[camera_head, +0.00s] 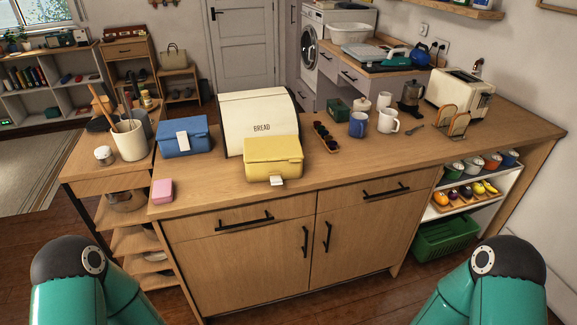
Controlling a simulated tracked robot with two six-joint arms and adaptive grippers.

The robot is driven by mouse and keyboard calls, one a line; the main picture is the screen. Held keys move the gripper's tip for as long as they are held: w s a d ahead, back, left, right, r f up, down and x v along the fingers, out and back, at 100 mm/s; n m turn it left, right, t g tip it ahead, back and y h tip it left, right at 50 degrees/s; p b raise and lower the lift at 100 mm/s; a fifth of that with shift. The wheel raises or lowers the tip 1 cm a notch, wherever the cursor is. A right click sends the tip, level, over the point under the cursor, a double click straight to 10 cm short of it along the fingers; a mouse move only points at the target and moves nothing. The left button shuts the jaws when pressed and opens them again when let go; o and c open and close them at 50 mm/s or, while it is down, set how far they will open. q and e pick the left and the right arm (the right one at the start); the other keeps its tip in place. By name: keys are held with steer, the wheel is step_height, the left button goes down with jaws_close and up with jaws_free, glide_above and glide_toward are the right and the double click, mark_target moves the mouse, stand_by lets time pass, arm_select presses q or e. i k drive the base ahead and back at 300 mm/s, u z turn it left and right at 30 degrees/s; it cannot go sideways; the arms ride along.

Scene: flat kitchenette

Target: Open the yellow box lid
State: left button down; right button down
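The yellow box (273,160) sits on the wooden counter, near its front edge and in front of the cream bread bin. Its lid is down, and a pale tab (277,181) sticks out at the front toward me. Two teal arm parts of mine show at the bottom left and bottom right. Neither gripper is in the picture, and nothing of mine touches the box.
The bread bin (257,117) stands right behind the yellow box. A blue box (183,137) and a pink block (162,191) are to the left. A tray of dark items (325,137), mugs (358,125) and a toaster (460,93) are to the right. The front right counter is clear.

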mark_target(276, 148)
steer(key=i, duration=0.85)
steer(key=z, duration=0.05)
